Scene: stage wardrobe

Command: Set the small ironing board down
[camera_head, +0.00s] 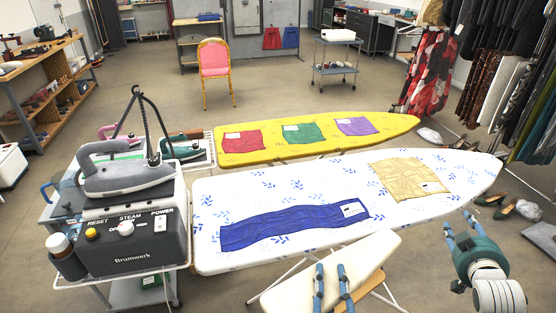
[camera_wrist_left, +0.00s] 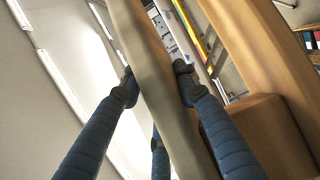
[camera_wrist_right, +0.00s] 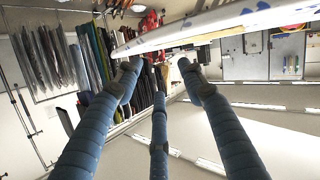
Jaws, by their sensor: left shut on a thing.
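The small ironing board (camera_head: 372,252) has a cream top and a wooden part (camera_head: 374,290) showing beneath it. It is at the bottom centre of the head view, in front of the large white ironing board (camera_head: 300,190). My left gripper (camera_head: 331,269) is shut on it. In the left wrist view the small board (camera_wrist_left: 150,60) runs between the fingers. Its underside is mostly hidden, and I cannot tell whether it touches anything below. My right gripper (camera_head: 457,216) is open and empty by the near right edge of the large board.
A blue cloth (camera_head: 290,226) and a tan cloth (camera_head: 408,178) lie on the large board. A steam station with an iron (camera_head: 130,220) stands at the left. A yellow ironing board (camera_head: 330,142) is behind. Shoes (camera_head: 515,205) lie on the floor at right.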

